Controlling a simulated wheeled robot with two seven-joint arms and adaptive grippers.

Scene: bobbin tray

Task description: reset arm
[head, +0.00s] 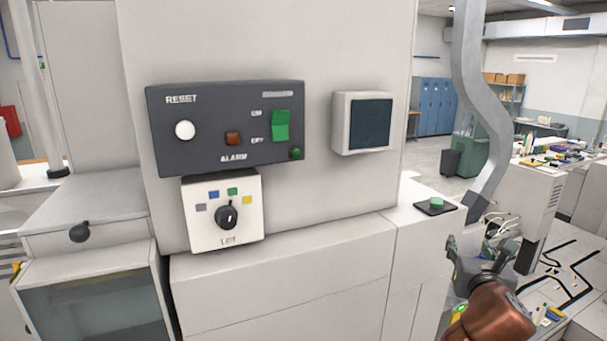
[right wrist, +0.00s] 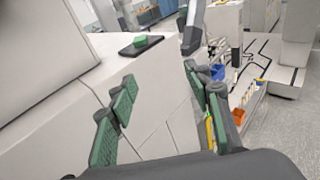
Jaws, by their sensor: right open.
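My right gripper (head: 478,250) is at the lower right of the head view, in front of the machine's right side and apart from the control panel. In the right wrist view the gripper (right wrist: 163,98) has its green-padded fingers spread, with nothing between them. The dark control panel (head: 215,150) on the machine front carries a white round button (head: 185,130) under the word RESET, a red-brown ALARM lamp (head: 233,138) and a green rocker switch (head: 281,126). My left gripper is not in view.
A white LOT box with a black knob (head: 227,216) hangs below the panel. A green button (head: 436,203) on a dark pad sits on the machine's right ledge, also in the right wrist view (right wrist: 141,41). A grey duct (head: 478,100) rises at right. A cluttered table (head: 567,161) stands beyond.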

